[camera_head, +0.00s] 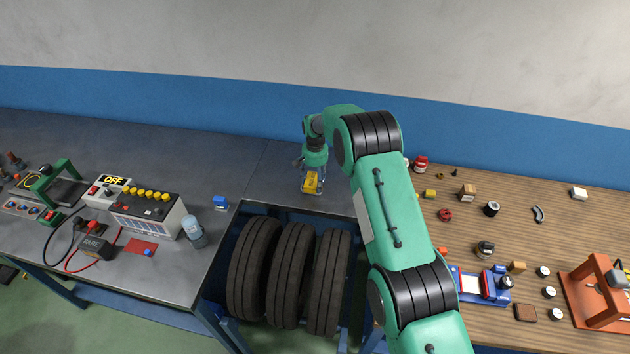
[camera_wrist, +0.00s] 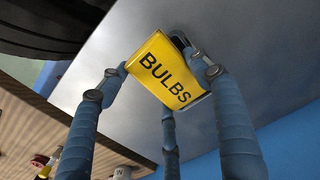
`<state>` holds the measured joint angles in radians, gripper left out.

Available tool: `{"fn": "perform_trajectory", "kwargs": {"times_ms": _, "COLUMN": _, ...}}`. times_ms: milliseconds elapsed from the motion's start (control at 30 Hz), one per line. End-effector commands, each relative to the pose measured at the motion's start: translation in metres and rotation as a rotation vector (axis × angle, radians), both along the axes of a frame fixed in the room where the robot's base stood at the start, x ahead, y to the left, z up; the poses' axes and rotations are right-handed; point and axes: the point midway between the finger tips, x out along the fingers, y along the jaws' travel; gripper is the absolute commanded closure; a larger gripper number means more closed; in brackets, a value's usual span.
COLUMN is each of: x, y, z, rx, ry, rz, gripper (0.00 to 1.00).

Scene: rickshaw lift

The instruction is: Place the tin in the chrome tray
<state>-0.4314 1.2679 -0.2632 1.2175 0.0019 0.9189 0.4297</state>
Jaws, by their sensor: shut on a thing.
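The tin is a yellow box lettered BULBS (camera_wrist: 165,72), and it also shows in the head view (camera_head: 311,184) over the grey metal bench top, behind the tires. My gripper (camera_head: 312,178) points down and is shut on the tin. In the wrist view the blue fingers of my gripper (camera_wrist: 160,88) are around the tin's sides. I cannot tell whether the tin touches the bench. A small dark rounded thing (camera_wrist: 180,40) shows partly behind the tin. I cannot make out a chrome tray in either view; my arm covers part of the benches in the head view.
Three black tires (camera_head: 290,275) stand in a blue frame in front of the tin. A small blue block (camera_head: 220,202), a bottle (camera_head: 193,230) and a control box (camera_head: 150,210) are at left. The wooden bench (camera_head: 540,235) at right holds many small parts and a red press (camera_head: 600,290).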

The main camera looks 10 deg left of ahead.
Motion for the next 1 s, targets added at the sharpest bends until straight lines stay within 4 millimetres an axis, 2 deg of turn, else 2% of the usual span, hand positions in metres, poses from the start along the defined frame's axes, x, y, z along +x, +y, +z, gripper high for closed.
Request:
{"fn": "perform_trajectory", "kwargs": {"times_ms": 467, "x": 0.0002, "y": 0.0001, "z": -0.0067, "rx": 0.0, "ry": 0.0, "rz": 0.0, "gripper": 0.65}}
{"fn": "perform_trajectory", "kwargs": {"times_ms": 500, "x": 0.0001, "y": 0.0, "z": -0.0063, "rx": 0.0, "ry": 0.0, "rz": 0.0, "gripper": 0.31}}
{"fn": "perform_trajectory", "kwargs": {"times_ms": 567, "x": 0.0, "y": 0.0, "z": -0.006, "rx": 0.0, "ry": 0.0, "rz": 0.0, "gripper": 0.19}}
{"fn": "perform_trajectory", "kwargs": {"times_ms": 1000, "x": -0.0001, "y": 0.0, "z": -0.0038, "rx": 0.0, "ry": 0.0, "rz": 0.0, "gripper": 0.18}}
